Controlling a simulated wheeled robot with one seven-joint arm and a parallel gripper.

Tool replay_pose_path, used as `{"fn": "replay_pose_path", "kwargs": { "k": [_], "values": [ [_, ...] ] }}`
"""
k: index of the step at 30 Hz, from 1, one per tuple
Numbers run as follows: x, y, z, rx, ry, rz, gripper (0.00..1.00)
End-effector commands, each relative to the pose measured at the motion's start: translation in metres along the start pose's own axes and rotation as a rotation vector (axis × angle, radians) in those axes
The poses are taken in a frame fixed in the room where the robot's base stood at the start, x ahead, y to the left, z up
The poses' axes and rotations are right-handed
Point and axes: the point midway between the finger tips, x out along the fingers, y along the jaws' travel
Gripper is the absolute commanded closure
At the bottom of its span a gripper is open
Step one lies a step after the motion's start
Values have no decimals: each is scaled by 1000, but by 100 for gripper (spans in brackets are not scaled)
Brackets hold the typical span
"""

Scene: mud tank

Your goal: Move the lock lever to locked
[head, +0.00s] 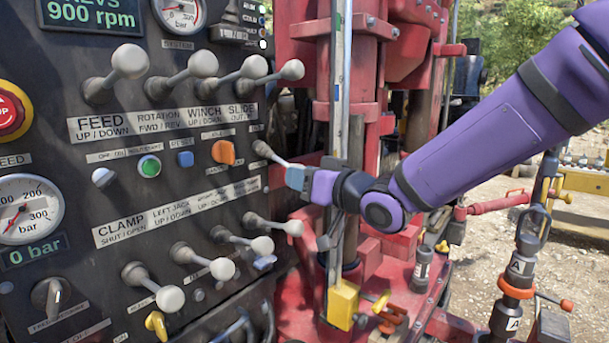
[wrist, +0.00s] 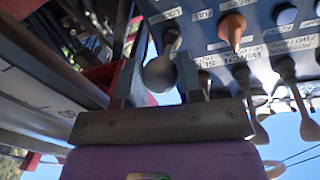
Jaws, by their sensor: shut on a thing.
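The lock lever (head: 270,154) sticks out from the right edge of the dark control panel, right of the orange knob. In the wrist view its grey rounded knob (wrist: 160,73) lies between my two fingers, with its stem running up to the panel beside a small label that seems to read LOCKED. My gripper (head: 293,177) is shut on the lever's outer end. In the head view the fingers hide that end.
Orange knob (head: 223,152) is left of the lever, and a row of winch and slide levers (head: 254,67) is above it. Clamp-row levers (head: 293,228) stand below my gripper. A steel and red mast (head: 338,110) rises close behind my gripper.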

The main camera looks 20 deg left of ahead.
Motion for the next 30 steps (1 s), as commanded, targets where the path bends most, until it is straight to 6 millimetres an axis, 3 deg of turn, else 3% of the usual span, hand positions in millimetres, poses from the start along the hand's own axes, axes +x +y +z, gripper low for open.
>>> {"fn": "replay_pose_path", "kwargs": {
  "k": [7,8,9,20,30],
  "values": [
    [0,2,1,2,-4,4,100],
    [0,2,1,2,-4,4,61],
    [0,2,1,2,-4,4,56],
    [-5,1,0,0,0,2,56],
    [-62,2,-1,-1,0,5,56]
  ]
}}
